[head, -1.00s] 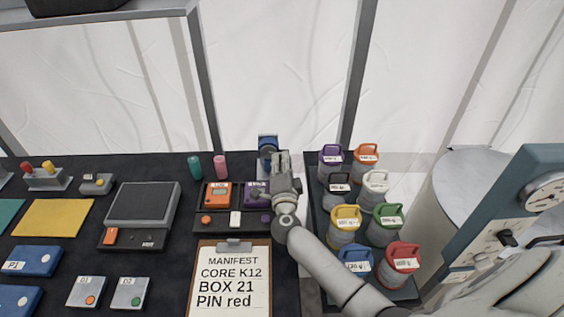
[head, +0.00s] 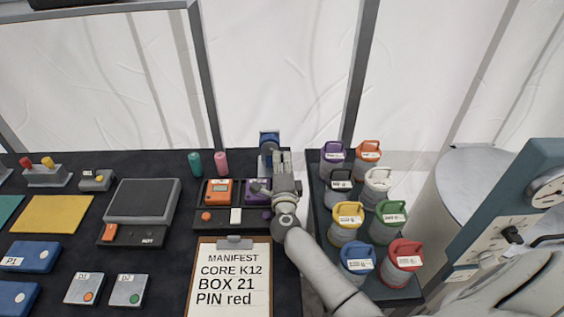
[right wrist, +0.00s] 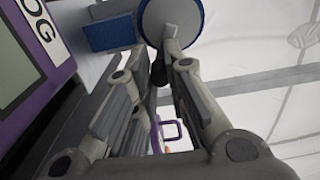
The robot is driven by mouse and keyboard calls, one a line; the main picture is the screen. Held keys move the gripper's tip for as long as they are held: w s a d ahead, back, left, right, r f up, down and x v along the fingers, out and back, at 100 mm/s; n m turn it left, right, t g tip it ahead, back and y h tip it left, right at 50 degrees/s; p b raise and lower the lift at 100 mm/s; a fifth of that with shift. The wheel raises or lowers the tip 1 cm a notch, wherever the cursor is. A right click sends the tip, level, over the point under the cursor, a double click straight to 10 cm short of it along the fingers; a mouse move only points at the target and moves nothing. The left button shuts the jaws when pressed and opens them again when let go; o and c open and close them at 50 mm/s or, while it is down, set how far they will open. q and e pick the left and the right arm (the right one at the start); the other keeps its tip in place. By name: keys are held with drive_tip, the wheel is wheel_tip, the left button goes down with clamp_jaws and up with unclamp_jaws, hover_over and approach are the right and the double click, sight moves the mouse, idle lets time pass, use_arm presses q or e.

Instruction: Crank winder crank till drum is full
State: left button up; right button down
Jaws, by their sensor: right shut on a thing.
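The winder (head: 268,139) is a small blue unit at the back edge of the dark table, partly hidden by my right gripper. In the right wrist view its round grey disc with a blue rim (right wrist: 172,22) shows at the top. A dark crank handle (right wrist: 160,73) lies between the fingers. My right gripper (head: 281,156) is shut on this crank handle, beside the winder. The right wrist view shows both fingers (right wrist: 160,62) close around it. How full the drum is cannot be told. My left gripper is not in view.
An orange unit (head: 219,192) and a purple unit (head: 257,199) sit just left of the gripper. A clipboard (head: 233,243) lies in front. Several lidded jars, one with a purple lid (head: 333,148), stand close on the right. Teal and pink cylinders (head: 220,162) stand left of the winder.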

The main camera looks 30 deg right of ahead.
drive_tip(key=c, duration=1.4)
unclamp_jaws()
drive_tip(key=shift+s, duration=0.1)
drive_tip(key=v, duration=1.2)
